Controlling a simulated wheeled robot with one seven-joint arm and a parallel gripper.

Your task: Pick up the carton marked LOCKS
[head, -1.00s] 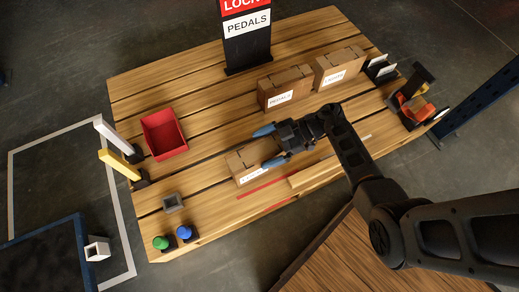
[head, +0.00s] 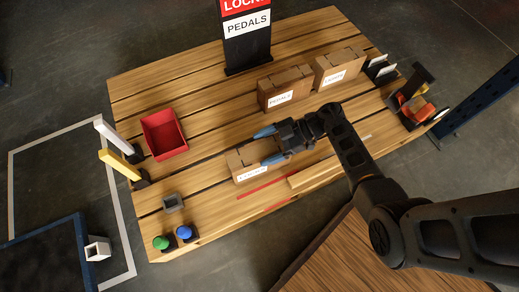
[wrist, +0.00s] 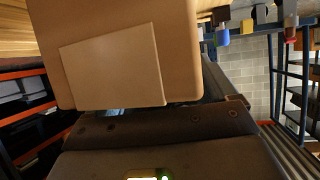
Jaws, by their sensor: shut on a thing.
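A brown carton (head: 245,158) with a white label is at the middle front of the wooden table in the head view; its label is too small to read surely. My gripper (head: 268,146) is shut on this carton, with its blue fingertips at the carton's right part. In the wrist view the carton (wrist: 110,15) fills the upper left, close to the camera, with a plain flap or panel facing me. I cannot tell whether it is clear of the table.
A carton marked PEDALS (head: 287,97) and another carton (head: 338,68) stand behind. A sign (head: 247,45) stands at the back. A red bin (head: 164,135), a small grey box (head: 173,202) and green (head: 160,242) and blue (head: 183,231) buttons are left. A wooden strip (head: 310,175) lies right.

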